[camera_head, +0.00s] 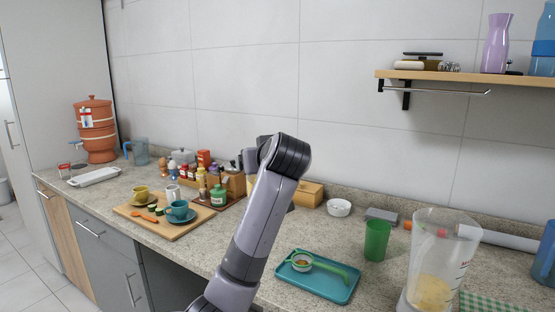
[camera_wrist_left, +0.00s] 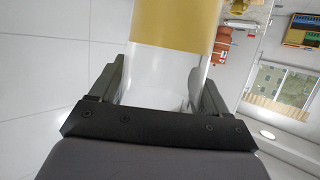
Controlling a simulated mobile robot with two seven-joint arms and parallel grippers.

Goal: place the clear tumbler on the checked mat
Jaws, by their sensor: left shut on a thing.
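The clear tumbler (camera_wrist_left: 165,75) is between the fingers of my left gripper (camera_wrist_left: 163,88) in the left wrist view. It is see-through near the gripper and yellow farther out, running past the top edge of the picture. I cannot tell what the yellow is. The gripper is shut on the tumbler. In the head view, my left arm stands up in the middle of the picture and its gripper and the tumbler cannot be made out. The green and white checked mat (camera_head: 490,303) shows partly at the bottom right. My right gripper is not in view.
A tall clear container (camera_head: 445,245) with red marks and yellow low down stands beside the mat. A green cup (camera_head: 376,240) and a teal tray (camera_head: 335,291) are to its left. A blue object (camera_head: 545,255) is at the right edge. A wall shelf (camera_head: 465,76) hangs above.

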